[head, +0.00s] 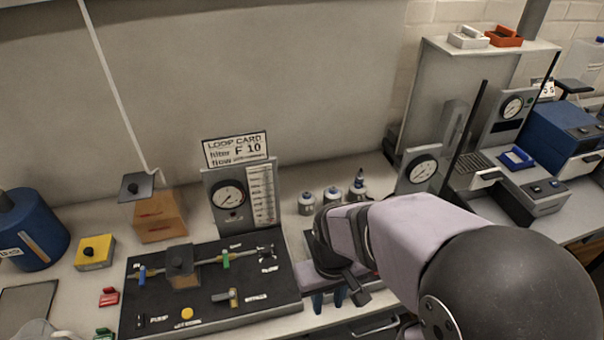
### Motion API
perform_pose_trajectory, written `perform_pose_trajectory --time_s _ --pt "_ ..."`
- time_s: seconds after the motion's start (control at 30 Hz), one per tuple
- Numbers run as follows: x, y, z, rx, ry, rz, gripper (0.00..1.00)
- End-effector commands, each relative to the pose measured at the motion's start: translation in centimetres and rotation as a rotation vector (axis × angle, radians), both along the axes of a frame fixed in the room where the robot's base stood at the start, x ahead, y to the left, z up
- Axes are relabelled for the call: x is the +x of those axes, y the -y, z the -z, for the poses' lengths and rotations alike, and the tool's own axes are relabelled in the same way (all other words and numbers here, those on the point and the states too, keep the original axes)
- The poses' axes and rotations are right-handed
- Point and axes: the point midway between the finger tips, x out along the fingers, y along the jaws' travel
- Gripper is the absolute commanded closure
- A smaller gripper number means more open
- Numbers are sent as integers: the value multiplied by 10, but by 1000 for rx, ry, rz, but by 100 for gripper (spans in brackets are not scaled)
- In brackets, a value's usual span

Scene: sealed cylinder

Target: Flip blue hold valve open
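The blue valve handle (142,274) stands at the left end of a thin pipe run on a black panel (205,316). It looks roughly upright, but its exact angle is too small to tell. A green valve handle (226,260) sits further right on the same pipe. My gripper (342,282) is to the right of the panel, well apart from the blue handle. My arm hides part of it, so I cannot tell whether its fingers are open or shut. Small dark blue shapes (318,303) show just below it.
A gauge stand (213,190) with a "LOOP CARD" sign (235,149) rises behind the panel. A yellow box (95,252), a blue drum (28,235) and a red clip (109,297) lie left. Several small bottles (333,196) stand behind my gripper. Instruments fill the right.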

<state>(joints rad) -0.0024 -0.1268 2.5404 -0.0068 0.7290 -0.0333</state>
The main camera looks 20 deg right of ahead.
Motion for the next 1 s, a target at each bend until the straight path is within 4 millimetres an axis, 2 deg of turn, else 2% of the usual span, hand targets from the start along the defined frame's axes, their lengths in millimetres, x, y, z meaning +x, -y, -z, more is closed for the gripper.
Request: perform_pose_trajectory --time_s 0.03,0.1,0.27,0.5,0.7,0.8,1.0 --pt "5 0 1 -3 -1 -30 86" --pt "14 1 1 -10 -1 -93 100" --pt "45 3 -2 -37 -12 -325 100" --pt "108 7 -10 -101 -55 -804 100" --pt "153 9 -18 -149 -111 -1165 100" --pt "169 9 -21 -167 -138 -1303 100" --pt "188 10 -26 -187 -178 -1474 100"
